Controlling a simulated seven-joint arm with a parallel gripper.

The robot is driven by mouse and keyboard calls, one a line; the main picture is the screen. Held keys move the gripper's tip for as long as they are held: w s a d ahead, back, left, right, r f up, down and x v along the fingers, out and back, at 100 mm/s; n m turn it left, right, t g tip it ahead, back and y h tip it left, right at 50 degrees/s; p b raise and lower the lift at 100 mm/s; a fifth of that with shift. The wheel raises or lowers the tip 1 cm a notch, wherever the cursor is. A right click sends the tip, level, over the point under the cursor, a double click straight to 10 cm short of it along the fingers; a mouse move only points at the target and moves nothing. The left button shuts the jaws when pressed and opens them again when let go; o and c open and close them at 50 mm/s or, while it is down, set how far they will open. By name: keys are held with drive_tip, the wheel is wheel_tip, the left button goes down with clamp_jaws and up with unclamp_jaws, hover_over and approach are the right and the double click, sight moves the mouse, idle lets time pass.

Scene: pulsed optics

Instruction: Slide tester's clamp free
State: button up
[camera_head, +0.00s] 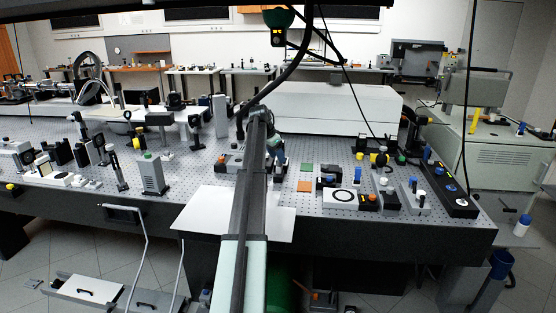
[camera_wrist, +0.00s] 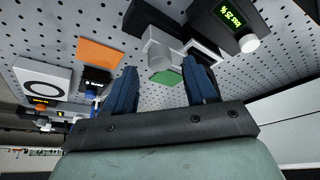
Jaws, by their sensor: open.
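In the wrist view my gripper (camera_wrist: 163,72) is open, its two dark blue fingers spread apart. A light grey part with a rounded knob (camera_wrist: 161,60) shows between and beyond the fingertips, joined to a dark block (camera_wrist: 150,17). I cannot tell whether either finger touches it. Beside it, to the right, stands a black box with a lit green display (camera_wrist: 238,20) and a pale knob. I cannot tell which of these parts is the tester's clamp. In the head view my arm hides most of this area.
An orange square (camera_wrist: 99,53) and a green square (camera_wrist: 166,77) lie flat on the perforated table. A white plate with a black ring (camera_wrist: 42,80) is at the left. In the head view, several small instruments stand right of my arm, and a large white box (camera_head: 335,108) stands behind.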

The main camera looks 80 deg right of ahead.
sight(280, 165)
drive_tip(key=shift+x, duration=1.2)
clamp_jaws()
